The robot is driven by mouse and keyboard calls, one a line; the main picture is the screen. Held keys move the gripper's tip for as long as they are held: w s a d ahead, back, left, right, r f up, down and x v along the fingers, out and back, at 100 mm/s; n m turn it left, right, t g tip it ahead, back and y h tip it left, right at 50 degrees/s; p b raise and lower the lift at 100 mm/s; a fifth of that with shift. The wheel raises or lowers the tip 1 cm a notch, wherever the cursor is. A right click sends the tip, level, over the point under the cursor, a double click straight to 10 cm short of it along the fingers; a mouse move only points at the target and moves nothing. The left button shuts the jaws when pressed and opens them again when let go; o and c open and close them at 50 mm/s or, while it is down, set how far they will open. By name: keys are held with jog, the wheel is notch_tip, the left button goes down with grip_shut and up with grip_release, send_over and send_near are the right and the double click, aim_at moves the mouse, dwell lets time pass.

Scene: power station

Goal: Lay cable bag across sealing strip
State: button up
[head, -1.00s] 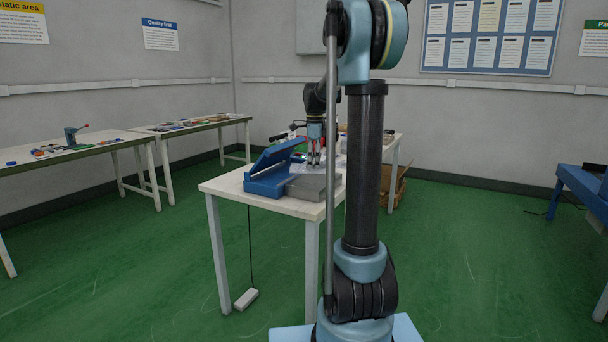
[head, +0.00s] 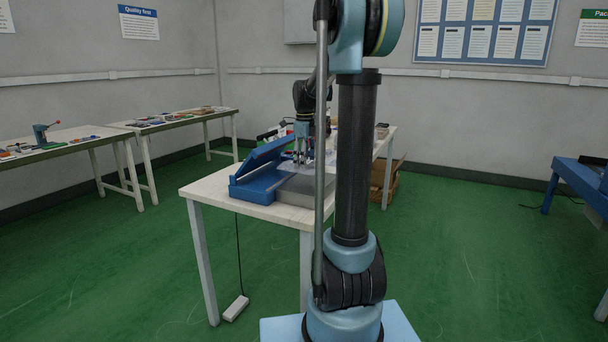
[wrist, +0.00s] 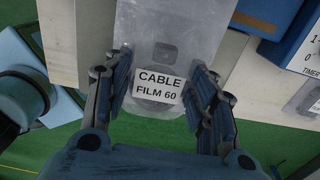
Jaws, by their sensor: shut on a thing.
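The cable bag (wrist: 165,35) is a clear flat bag with a white label reading "CABLE FILM 60". In the wrist view it lies between the two fingers of my gripper (wrist: 160,95), which is shut on it near the label. In the head view my gripper (head: 302,158) points down over the sealer. The sealer (head: 255,184) is blue, with its arm (head: 264,152) raised and a grey plate (head: 300,190) at its front right. The blue sealer body also shows at the wrist view's upper right (wrist: 268,12).
The sealer stands on a white table (head: 205,190). A second labelled bag (wrist: 303,103) lies at the wrist view's right edge. A cardboard box (head: 380,185) stands on the floor behind the table. A cable hangs to a white block (head: 236,308) on the floor.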

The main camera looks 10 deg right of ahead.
aim_at(304, 180)
jog(key=shift+s+a+f, duration=0.1)
jog(key=shift+f, duration=2.15)
jog(key=o, duration=1.1)
jog(key=shift+c, duration=0.2)
notch_tip(304, 180, up, 12)
jog(key=s+f+n, duration=0.7)
jog(key=s+n, duration=0.1)
jog(key=s, duration=0.3)
jog(key=s+f+n+t, duration=0.1)
jog(key=s+f+n, duration=0.7)
jog(key=s, duration=0.4)
jog(key=s+f+n+t, duration=0.1)
jog(key=s+f+n, duration=0.6)
jog(key=s+n, duration=0.2)
jog(key=s, duration=0.2)
jog(key=shift+s+f+n, duration=0.2)
jog(key=shift+s+n, duration=0.1)
jog(key=shift+s, duration=0.1)
